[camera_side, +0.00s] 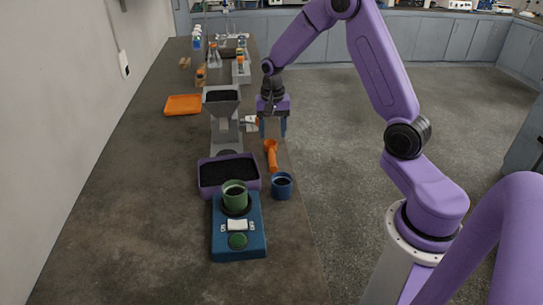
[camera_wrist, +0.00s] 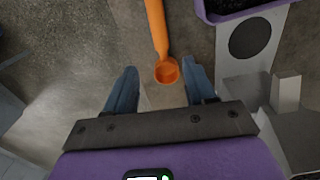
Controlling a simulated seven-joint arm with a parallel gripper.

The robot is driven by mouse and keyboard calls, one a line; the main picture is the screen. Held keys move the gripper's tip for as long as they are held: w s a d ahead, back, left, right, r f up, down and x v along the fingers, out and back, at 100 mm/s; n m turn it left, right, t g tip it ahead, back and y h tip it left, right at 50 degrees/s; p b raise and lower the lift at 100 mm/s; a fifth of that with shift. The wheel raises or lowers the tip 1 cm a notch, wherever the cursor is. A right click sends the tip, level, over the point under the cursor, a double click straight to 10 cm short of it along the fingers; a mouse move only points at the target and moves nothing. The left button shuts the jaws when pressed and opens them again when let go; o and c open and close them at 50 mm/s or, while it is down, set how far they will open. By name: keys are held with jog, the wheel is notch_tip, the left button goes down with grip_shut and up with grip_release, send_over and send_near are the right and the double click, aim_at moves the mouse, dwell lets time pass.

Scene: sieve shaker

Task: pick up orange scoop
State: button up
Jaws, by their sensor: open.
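The orange scoop (camera_side: 272,156) lies on the dark bench top near its right edge, right of the purple tray and behind the blue cup. In the wrist view the scoop (camera_wrist: 160,42) has its handle running up to the top edge and its round bowl nearest me. My gripper (camera_side: 272,134) is above the bench, just beyond the scoop in the side view. In the wrist view my gripper (camera_wrist: 156,76) has its two blue fingers spread wide and empty, with the bowl between and slightly beyond their tips.
A grey hopper stand (camera_side: 224,125) stands left of my gripper. A purple tray (camera_side: 202,184) of black grains sits below it. A blue cup (camera_side: 282,189), and a blue shaker (camera_side: 252,246) bearing a green cup (camera_side: 235,200), stand nearer. Bench front is clear.

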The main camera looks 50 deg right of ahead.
aim_at(271, 152)
jog(key=shift+a+f, duration=0.15)
jog(key=shift+f, duration=1.8)
jog(key=shift+a+f, duration=0.1)
jog(key=shift+f, duration=1.8)
grip_shut()
